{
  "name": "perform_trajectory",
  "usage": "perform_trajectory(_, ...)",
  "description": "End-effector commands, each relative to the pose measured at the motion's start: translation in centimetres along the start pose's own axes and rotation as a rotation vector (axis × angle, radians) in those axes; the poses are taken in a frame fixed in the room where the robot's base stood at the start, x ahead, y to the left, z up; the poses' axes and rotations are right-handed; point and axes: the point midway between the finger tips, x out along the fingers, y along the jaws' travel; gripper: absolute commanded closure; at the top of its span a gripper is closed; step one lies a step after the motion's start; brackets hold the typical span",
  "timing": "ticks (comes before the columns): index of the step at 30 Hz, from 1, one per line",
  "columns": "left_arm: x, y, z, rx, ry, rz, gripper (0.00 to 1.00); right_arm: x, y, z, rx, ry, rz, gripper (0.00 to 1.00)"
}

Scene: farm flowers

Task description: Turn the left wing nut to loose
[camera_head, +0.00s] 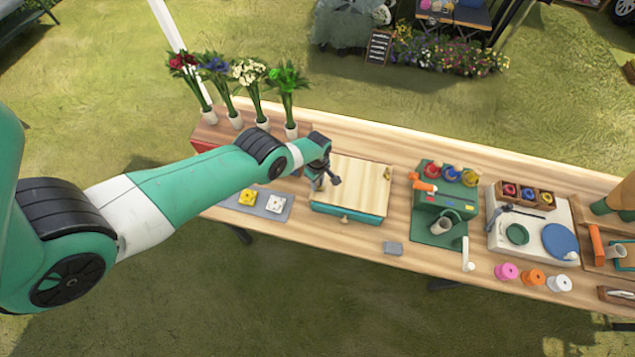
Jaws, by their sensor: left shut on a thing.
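A flat wooden press with a pale top board (358,190) and a teal lower part sits on the table, left of its middle. My left gripper (326,180) is over the left edge of this board, pointing down, and is shut on the left wing nut, which the fingers and wrist hide. A small brass-coloured wing nut (387,174) shows at the board's right edge. A knob (344,220) sticks out at the press's front. My right gripper is not in view.
Vases of flowers (262,122) stand behind my left wrist. A grey tray (238,204) with yellow and white pieces lies left of the press. Spools (507,272) line the front edge.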

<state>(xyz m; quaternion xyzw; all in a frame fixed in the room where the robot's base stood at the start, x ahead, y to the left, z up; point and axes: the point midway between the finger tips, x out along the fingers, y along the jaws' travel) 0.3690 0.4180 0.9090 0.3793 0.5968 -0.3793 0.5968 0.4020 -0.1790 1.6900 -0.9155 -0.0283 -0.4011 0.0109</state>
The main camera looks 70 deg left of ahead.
Motion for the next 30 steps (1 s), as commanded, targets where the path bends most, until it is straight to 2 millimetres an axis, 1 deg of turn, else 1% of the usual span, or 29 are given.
perform_trajectory(9,0.04,-0.01,-0.01,-0.276,0.0,0.0,1.0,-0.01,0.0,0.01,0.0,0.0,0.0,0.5)
perform_trajectory(15,0.04,-0.01,-0.01,-0.404,0.0,0.001,1.0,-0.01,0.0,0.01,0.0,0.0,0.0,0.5)
perform_trajectory(21,0.04,-0.01,-0.01,-0.481,0.0,0.001,1.0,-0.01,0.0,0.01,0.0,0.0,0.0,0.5)
perform_trajectory(30,0.04,-0.01,-0.01,-0.516,0.0,0.0,1.0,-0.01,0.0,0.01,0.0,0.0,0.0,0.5)
